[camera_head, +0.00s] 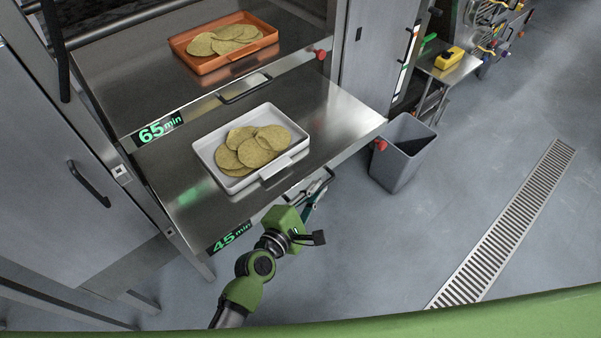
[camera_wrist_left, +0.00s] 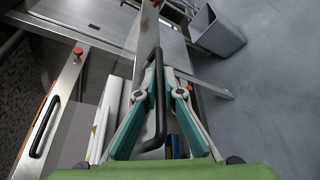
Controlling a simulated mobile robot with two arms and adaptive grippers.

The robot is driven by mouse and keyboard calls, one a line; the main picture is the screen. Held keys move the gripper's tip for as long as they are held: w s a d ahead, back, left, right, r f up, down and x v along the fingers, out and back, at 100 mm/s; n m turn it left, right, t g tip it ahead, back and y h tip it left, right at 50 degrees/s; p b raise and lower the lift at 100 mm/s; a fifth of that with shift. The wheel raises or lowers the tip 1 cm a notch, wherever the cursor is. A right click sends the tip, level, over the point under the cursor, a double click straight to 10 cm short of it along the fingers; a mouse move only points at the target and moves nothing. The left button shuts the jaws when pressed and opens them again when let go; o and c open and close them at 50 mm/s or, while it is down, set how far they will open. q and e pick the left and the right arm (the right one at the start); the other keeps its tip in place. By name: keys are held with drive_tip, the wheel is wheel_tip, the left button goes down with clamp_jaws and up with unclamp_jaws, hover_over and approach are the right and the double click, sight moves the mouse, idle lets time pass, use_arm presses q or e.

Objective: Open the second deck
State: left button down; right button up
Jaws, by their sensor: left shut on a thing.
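The lower deck (camera_head: 345,125), marked 45 min, is a steel shelf that extends out past the upper deck (camera_head: 105,80), marked 65 min. A white tray (camera_head: 202,153) with several round tan chips (camera_head: 245,146) sits on the lower deck. My left gripper (camera_head: 318,190) is at the front edge of the lower deck, shut on its black handle (camera_head: 329,174). In the left wrist view the handle (camera_wrist_left: 155,85) runs between the two teal fingers (camera_wrist_left: 158,92). Part of the handle is hidden by the gripper in the head view. My right gripper is not in view.
An orange tray (camera_head: 270,42) of chips stands on the upper deck, which has its own handle (camera_head: 244,88). A grey bin (camera_head: 398,165) stands on the floor to the right. Cabinet doors (camera_head: 60,170) are at the left. The floor at the right is clear around a drain grate (camera_head: 510,222).

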use_arm(q)
drive_tip(key=shift+s+d+p, duration=0.15)
drive_tip(key=shift+s+d, duration=0.5)
drive_tip(key=shift+s, duration=0.25)
drive_tip(key=shift+s+d+p, duration=0.15)
drive_tip(key=shift+s+d, duration=0.5)
drive_tip(key=shift+s, duration=0.25)
drive_tip(key=c, duration=2.4)
unclamp_jaws()
drive_tip(key=shift+c, duration=0.2)
drive_tip(key=v, duration=1.2)
